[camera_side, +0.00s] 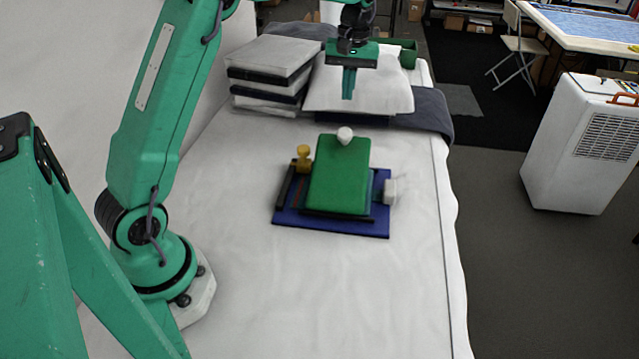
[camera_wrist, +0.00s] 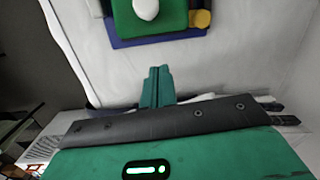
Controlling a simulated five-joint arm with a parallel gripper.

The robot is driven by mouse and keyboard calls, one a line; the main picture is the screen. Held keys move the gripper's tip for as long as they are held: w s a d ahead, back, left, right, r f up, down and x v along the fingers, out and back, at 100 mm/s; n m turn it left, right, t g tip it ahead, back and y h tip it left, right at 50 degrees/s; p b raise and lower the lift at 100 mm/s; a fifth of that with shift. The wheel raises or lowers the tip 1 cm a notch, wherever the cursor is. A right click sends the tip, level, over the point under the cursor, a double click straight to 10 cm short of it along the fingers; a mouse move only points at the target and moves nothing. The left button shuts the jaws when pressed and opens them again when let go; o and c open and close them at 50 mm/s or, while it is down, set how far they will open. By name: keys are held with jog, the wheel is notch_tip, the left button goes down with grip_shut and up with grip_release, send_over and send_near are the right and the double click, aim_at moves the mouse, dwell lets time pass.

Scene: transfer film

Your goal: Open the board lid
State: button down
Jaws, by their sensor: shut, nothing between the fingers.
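The green board lid (camera_side: 341,174) lies flat over the blue board base (camera_side: 358,227) on the white-covered table. A white round knob (camera_side: 345,135) stands at the lid's far edge; it also shows at the top of the wrist view (camera_wrist: 146,9). A yellow knob (camera_side: 304,156) stands left of the lid, and a white knob (camera_side: 391,189) is at its right. My gripper (camera_side: 348,97) is shut and empty. It hangs above the bed of the table, beyond the lid's far edge and apart from it. In the wrist view the fingers (camera_wrist: 157,75) are together, with bare cloth around them.
A stack of white and dark books or folded pads (camera_side: 270,65) is at the far left of the table. A white pillow (camera_side: 390,92) on a dark cloth (camera_side: 432,112) lies behind my gripper. The cloth nearer the camera is clear.

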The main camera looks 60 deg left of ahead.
jog(key=shift+s+d+f, duration=0.5)
jog(key=shift+d+f, duration=0.05)
jog(key=shift+f, duration=0.4)
jog(key=shift+s+d+f, duration=0.45)
jog(key=shift+d+f, duration=0.05)
jog(key=shift+f, duration=0.5)
jog(key=shift+s+d+f, duration=0.5)
jog(key=shift+d+f, duration=0.05)
jog(key=shift+f, duration=0.4)
jog(key=shift+s+d+r, duration=0.1)
jog(key=shift+r, duration=0.05)
jog(key=shift+s+d+r, duration=0.15)
jog(key=shift+r, duration=0.1)
